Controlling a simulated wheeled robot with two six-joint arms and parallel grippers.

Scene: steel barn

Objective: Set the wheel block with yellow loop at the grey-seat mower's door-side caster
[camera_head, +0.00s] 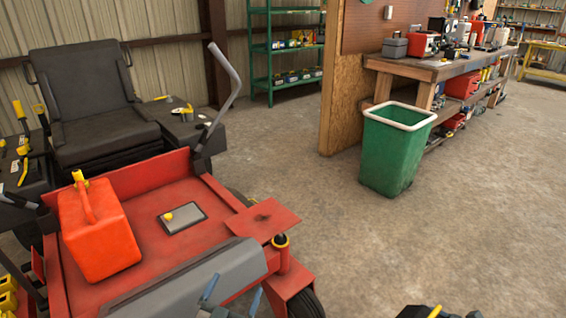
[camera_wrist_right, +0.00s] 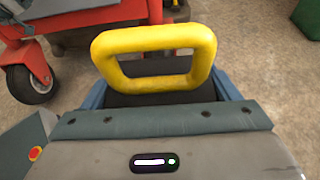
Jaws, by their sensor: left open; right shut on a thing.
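The wheel block (camera_wrist_right: 148,98) is dark with a thick yellow loop (camera_wrist_right: 155,40) on top. My right gripper (camera_wrist_right: 160,90) is shut on it, with a blue finger at each side. The block also shows at the bottom edge of the head view (camera_head: 415,312), mostly cut off. The mower (camera_head: 230,225) has a dark grey seat (camera_head: 95,130) and a red deck. Its near caster (camera_head: 306,304) shows partly at the bottom. A black caster also shows at left in the right wrist view (camera_wrist_right: 30,85), apart from the block. My left gripper (camera_head: 232,300) is open and empty before the mower's front.
A red fuel can (camera_head: 100,235) stands on the mower's deck. A green bin (camera_head: 393,155) stands by the loaded workbench (camera_head: 430,68). A green shelf (camera_head: 290,50) is at the back. The concrete floor between mower and bin is clear.

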